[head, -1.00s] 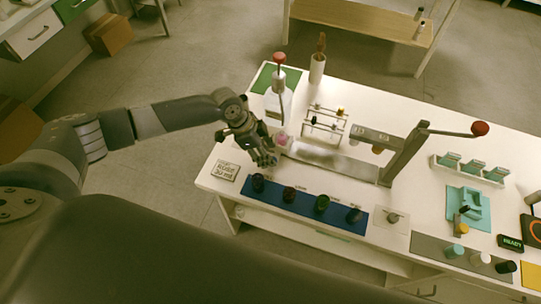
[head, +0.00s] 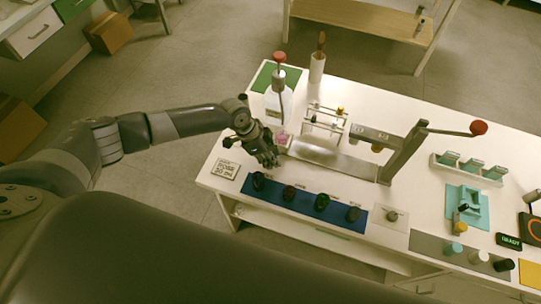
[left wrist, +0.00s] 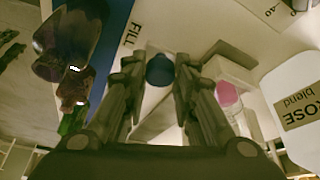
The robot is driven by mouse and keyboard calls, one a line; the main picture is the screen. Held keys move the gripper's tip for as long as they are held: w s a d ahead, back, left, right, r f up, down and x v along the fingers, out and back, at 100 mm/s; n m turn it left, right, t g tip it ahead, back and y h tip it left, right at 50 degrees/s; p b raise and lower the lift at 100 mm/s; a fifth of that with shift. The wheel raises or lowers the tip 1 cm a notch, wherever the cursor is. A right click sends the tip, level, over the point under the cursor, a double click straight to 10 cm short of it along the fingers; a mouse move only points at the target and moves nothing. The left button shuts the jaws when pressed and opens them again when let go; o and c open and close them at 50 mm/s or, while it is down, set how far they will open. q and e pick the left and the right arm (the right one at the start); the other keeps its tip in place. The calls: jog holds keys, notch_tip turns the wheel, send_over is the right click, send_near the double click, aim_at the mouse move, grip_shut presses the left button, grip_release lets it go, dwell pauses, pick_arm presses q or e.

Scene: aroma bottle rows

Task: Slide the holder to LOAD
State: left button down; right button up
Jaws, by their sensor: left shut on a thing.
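My left gripper (head: 268,161) is at the left end of the grey rail (head: 335,161) on the white table. In the left wrist view its two fingers are shut on a round dark blue knob (left wrist: 160,70). A pale block (left wrist: 222,68), which may be the holder, shows just right of the fingers. A pink piece (left wrist: 228,95) shows beside it, and this pink piece is also in the head view (head: 281,139). The word FILL (left wrist: 131,35) is printed left of the knob. The fingers hide most of the holder, and I cannot read LOAD anywhere.
A blue mat (head: 272,192) with several dark bottles lies just in front of the gripper. A white bottle with a red-topped pump (head: 278,103) stands behind it. A lever press (head: 403,155) stands at the rail's right end. A small wire rack (head: 325,122) is behind the rail.

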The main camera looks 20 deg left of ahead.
pick_arm(q)
jog(key=d, duration=1.1)
jog(key=shift+s, duration=0.15)
jog(key=c, duration=1.3)
grip_release()
jog(key=shift+r, duration=0.1)
jog(key=shift+a+r, duration=0.15)
jog(key=shift+r, duration=0.1)
jog(key=v, duration=1.1)
jog(key=shift+a+r, duration=0.1)
jog(key=shift+r, duration=0.05)
